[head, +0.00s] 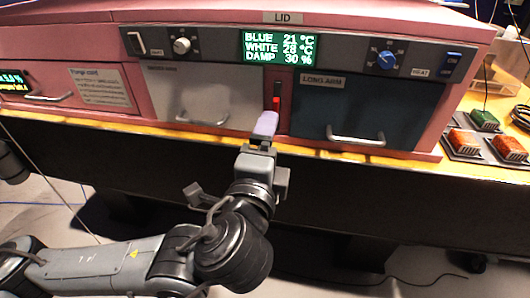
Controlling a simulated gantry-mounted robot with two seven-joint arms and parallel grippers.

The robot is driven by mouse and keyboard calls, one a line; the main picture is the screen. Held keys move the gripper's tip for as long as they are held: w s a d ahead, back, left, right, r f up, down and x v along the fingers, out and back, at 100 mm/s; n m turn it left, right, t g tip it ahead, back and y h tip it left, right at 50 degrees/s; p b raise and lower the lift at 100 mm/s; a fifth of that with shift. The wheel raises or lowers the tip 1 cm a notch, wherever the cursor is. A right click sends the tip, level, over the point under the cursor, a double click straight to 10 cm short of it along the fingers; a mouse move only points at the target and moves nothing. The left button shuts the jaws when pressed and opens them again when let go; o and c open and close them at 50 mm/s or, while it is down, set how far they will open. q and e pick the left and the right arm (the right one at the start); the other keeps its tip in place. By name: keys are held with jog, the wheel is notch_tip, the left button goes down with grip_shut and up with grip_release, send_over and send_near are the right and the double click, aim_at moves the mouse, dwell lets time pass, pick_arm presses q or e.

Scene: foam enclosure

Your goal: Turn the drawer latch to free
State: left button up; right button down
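The drawer latch (277,98) is a narrow dark upright strip with a red part, set in the pink post between the white drawer (205,88) and the dark grey drawer marked LONG ARM (375,105). Both drawers look shut. My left gripper (266,124) reaches up from below, its pale lavender tip just under the red part. The tip covers the lower end of the latch. I cannot tell whether it touches the latch or whether the fingers are apart. My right gripper is not in view.
Metal handles stick out from the white drawer (202,121) and the grey drawer (355,138). A yellow ledge (440,164) runs below the drawers. Red and green blocks (484,119) stand at the right. A control strip with knobs and a display (278,48) is above.

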pick_arm(q)
jog(key=shift+s+a, duration=0.15)
jog(key=shift+s, duration=0.8)
